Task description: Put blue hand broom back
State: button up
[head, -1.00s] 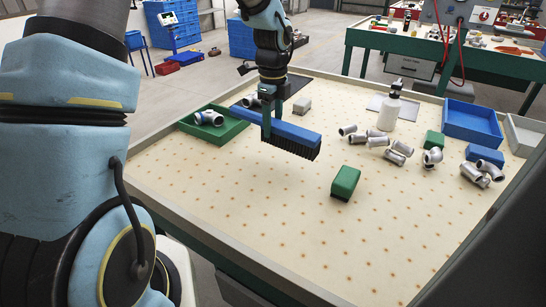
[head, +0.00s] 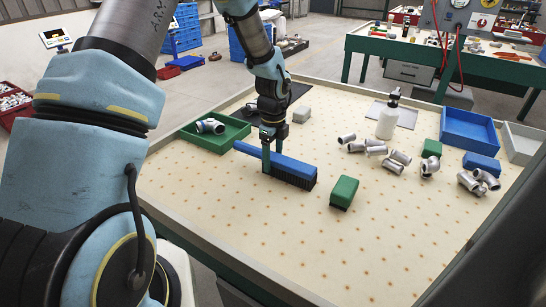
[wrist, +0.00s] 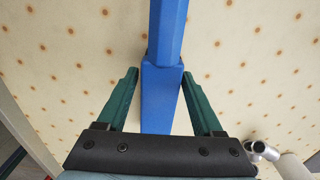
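The blue hand broom (head: 292,166) is near the left-middle of the table, its handle toward the left and its dark bristles down. The bristles look at or very near the tabletop; I cannot tell whether they touch. My gripper (head: 267,160) comes down on the broom from above. In the wrist view, the green fingers of my gripper (wrist: 160,75) lie one on each side of the blue broom (wrist: 162,95), with the tips close against it. The gripper looks shut on it.
A green tray (head: 215,142) with a metal fitting stands left of the broom, a green block (head: 344,192) to its right. Fittings, a white bottle (head: 388,118) and a blue bin (head: 470,130) are farther right. The front is clear.

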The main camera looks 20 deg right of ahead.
jog(key=shift+o, duration=1.1)
